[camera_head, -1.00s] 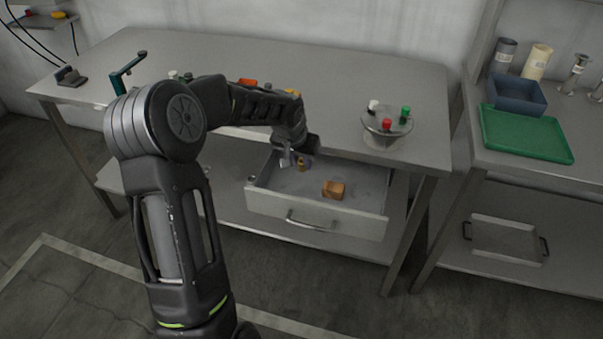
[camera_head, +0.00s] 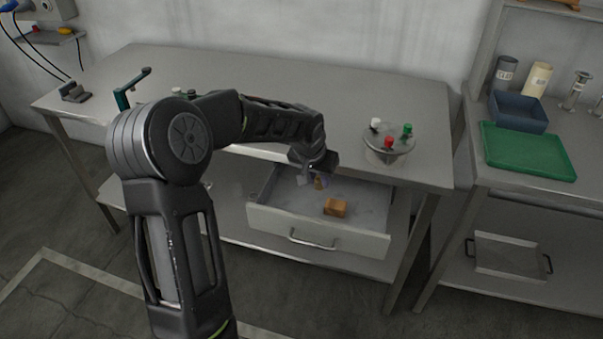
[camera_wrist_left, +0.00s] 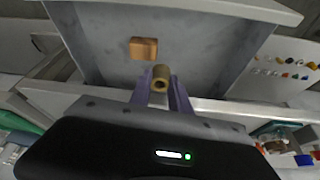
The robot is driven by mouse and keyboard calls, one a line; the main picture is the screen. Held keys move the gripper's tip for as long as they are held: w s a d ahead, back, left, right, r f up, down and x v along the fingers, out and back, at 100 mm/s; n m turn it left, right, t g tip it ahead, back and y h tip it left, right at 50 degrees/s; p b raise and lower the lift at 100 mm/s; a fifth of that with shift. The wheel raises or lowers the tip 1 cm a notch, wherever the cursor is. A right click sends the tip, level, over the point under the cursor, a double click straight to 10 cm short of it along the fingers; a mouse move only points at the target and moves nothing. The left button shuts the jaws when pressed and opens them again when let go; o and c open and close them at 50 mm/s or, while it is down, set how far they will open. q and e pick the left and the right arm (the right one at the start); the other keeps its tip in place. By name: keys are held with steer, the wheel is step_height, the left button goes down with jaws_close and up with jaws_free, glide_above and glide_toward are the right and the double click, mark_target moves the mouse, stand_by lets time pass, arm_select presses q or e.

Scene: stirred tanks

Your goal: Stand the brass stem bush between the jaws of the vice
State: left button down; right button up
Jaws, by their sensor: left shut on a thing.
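The brass stem bush (camera_head: 318,183) is a small brass-coloured hollow cylinder. In the left wrist view the bush (camera_wrist_left: 161,78) sits between the fingertips of my left gripper (camera_wrist_left: 162,92), which is shut on it. In the head view my left gripper (camera_head: 311,181) reaches over the open drawer (camera_head: 272,216); I cannot tell whether the bush is clear of the drawer floor. The vice (camera_head: 75,93), small and dark grey, stands at the far left end of the bench. My right gripper is not in view.
A wooden block (camera_head: 335,207) lies in the drawer. A round stand (camera_head: 388,143) with coloured knobs stands on the bench (camera_head: 300,85) to the right. A teal upright (camera_head: 124,92) stands near the vice. The middle of the bench top looks mostly clear.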

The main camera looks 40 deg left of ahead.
arm_select(q)
steer(key=s+d+r+m, duration=0.1)
steer(key=s+d+r, duration=0.1)
steer(key=d, duration=0.7)
steer(key=s+d+r+m, duration=0.1)
steer(key=d+r, duration=0.2)
steer(key=d, duration=0.6)
steer(key=shift+s+d+r+h, duration=0.15)
steer(key=shift+s+d+h, duration=0.15)
steer(key=shift+s+h, duration=0.1)
steer(key=shift+a, duration=0.1)
